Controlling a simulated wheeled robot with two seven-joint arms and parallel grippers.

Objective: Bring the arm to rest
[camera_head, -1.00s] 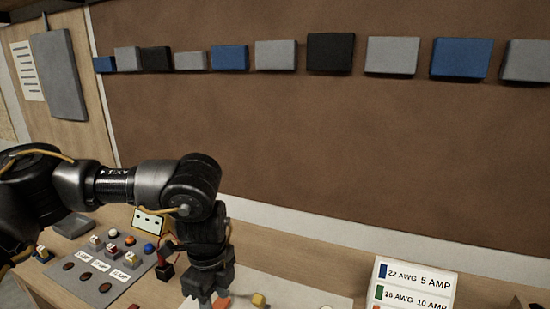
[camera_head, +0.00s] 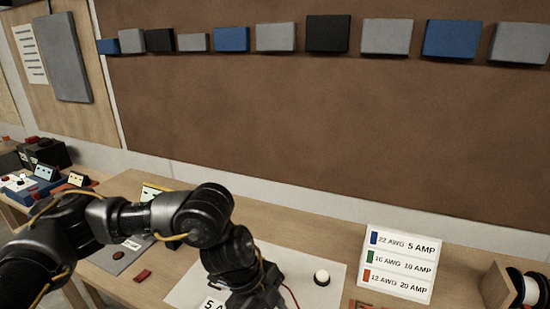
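My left arm (camera_head: 150,219) comes in from the left, reaches across the bench and bends down at the wrist. My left gripper (camera_head: 257,297) points down over the white sheet (camera_head: 300,262) at the bottom edge of the view. Its fingertips are hidden or cut off, so I cannot tell whether it is open or holds anything. My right arm and gripper are not in view.
A white knob (camera_head: 321,277) stands on the sheet, right of the gripper. A wire-rating card (camera_head: 398,264) and a wire spool (camera_head: 530,289) stand further right. A grey panel (camera_head: 118,258) lies partly behind my arm. A red piece (camera_head: 142,275) lies on the bench (camera_head: 310,238).

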